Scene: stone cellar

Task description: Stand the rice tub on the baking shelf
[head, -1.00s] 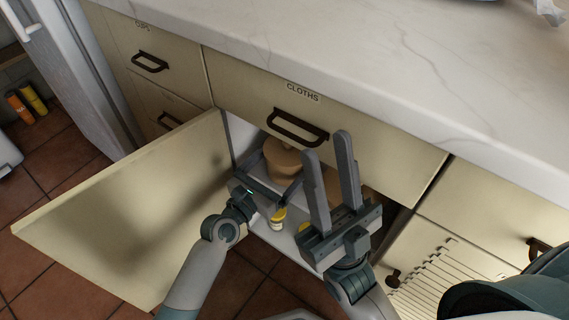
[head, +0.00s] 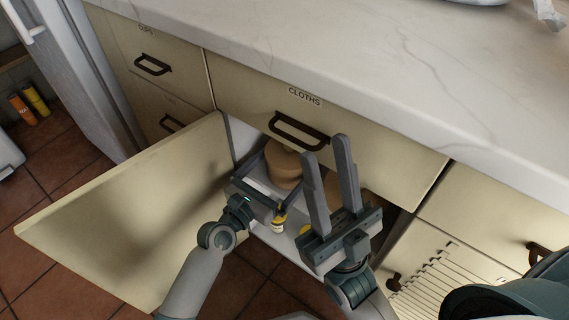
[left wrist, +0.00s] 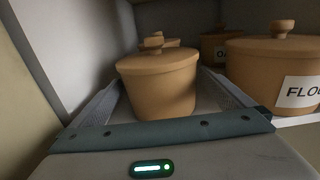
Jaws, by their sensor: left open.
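A tan lidded tub (head: 284,172) stands inside the open cupboard under the CLOTHS drawer. In the left wrist view this tub (left wrist: 160,85) is upright between my fingers, and no label shows on its visible side. I cannot tell whether it is the rice tub. My left gripper (head: 283,163) is open around it, with the palm in front. A larger tub labelled "FLO…" (left wrist: 275,75) stands to the right, its label cut off. Another labelled tub (left wrist: 215,47) is farther back, partly hidden. My right gripper (head: 327,150) is open and empty in front of the drawer front.
The cupboard door (head: 130,215) is swung open to the left. Small yellow-topped containers (head: 278,224) stand near the cupboard's front edge. The marble counter (head: 400,70) is above. A CLOTHS drawer handle (head: 299,131) juts out over the opening. The cupboard side wall (left wrist: 80,45) is close on the left.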

